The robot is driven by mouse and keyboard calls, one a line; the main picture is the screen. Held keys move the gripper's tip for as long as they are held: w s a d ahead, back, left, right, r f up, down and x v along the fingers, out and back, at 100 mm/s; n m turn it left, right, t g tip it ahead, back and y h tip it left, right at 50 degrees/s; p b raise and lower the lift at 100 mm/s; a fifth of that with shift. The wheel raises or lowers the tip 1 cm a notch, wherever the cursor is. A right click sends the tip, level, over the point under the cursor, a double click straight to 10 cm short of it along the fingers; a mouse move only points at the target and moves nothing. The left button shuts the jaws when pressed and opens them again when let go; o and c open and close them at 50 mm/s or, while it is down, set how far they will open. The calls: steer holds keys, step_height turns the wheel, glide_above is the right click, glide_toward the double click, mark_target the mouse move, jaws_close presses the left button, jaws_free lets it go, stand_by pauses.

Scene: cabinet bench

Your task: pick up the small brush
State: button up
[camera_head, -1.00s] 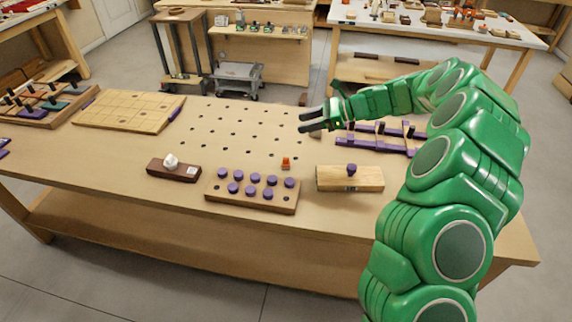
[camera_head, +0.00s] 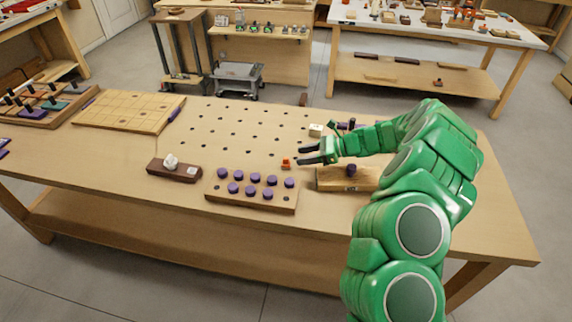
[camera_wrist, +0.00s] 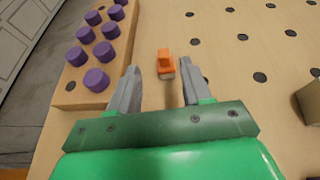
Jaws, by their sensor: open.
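A small orange brush (camera_head: 286,164) stands on the wooden bench top (camera_head: 300,200), to the right of the board of purple pegs. My gripper (camera_head: 309,156) is open and empty, low over the bench, just right of the brush in the head view. In the wrist view my two grey fingers (camera_wrist: 157,82) point toward the brush. The brush lies between their lines, slightly beyond the tips, and no finger visibly touches it.
A board with purple pegs (camera_head: 233,200) lies left of the brush. A wooden block with a purple knob (camera_head: 330,184) is close below my gripper. A pale cube (camera_head: 316,130) sits behind it. The perforated bench area beyond the brush is mostly clear.

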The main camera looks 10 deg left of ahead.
mark_target(288, 158)
steer(key=shift+w+x, duration=0.15)
steer(key=shift+x, duration=1.7)
steer(key=shift+w+x, duration=0.1)
steer(key=shift+x, duration=1.7)
steer(key=shift+f, duration=0.1)
steer(key=c, duration=0.9)
